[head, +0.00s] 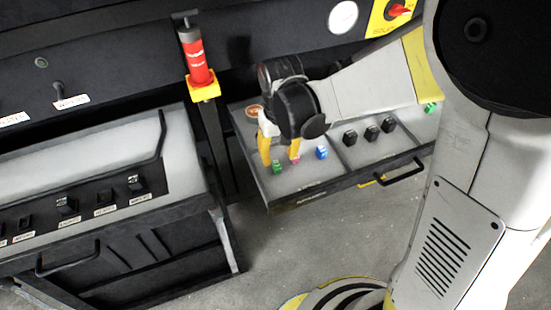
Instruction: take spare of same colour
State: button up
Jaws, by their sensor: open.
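An open drawer (290,196) holds small coloured spares in its left compartment. A green spare (277,167), a pink-red spare (295,160) and a blue spare (321,152) stand there in a row. Another green piece (430,109) lies at the drawer's far right. My gripper (279,154) has yellow fingers and is over the left compartment, open. One finger is beside the green spare and the other is close to the pink-red one. I cannot tell whether either finger touches a spare.
Several black knobs (349,138) sit in the middle compartment. A brown round piece (254,111) lies at the drawer's back left. A red cylinder in a yellow holder (199,65) stands behind. A grey console with switches (80,190) is at left. Floor (330,235) in front is clear.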

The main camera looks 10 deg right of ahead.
aim_at(277, 163)
jog(key=f, duration=0.1)
jog(key=f+b, duration=0.1)
jog(key=f, duration=0.1)
jog(key=f+b, duration=0.1)
jog(key=f, duration=0.1)
jog(key=shift+w+a+f, duration=0.15)
jog(key=shift+w+a, duration=0.1)
grip_shut()
